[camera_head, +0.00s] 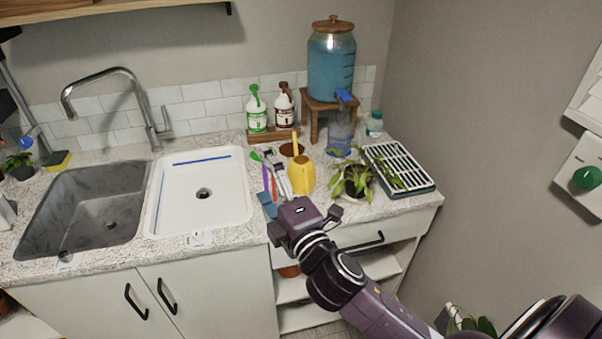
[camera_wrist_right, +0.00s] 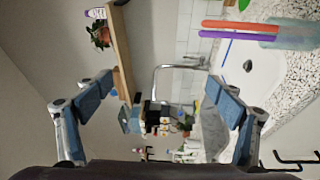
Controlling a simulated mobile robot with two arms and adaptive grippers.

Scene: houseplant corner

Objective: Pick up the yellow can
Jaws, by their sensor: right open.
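The yellow can (camera_head: 302,175), a watering can with a spout pointing up, stands on the speckled counter right of the white sink basin in the head view. My right gripper (camera_head: 301,207) is in front of it, near the counter's front edge, open and apparently empty. In the right wrist view the gripper's (camera_wrist_right: 158,90) two blue-padded fingers are spread wide with nothing between them. The yellow can does not show in that view.
A potted plant (camera_head: 353,181) and a slatted rack (camera_head: 398,166) stand right of the can.

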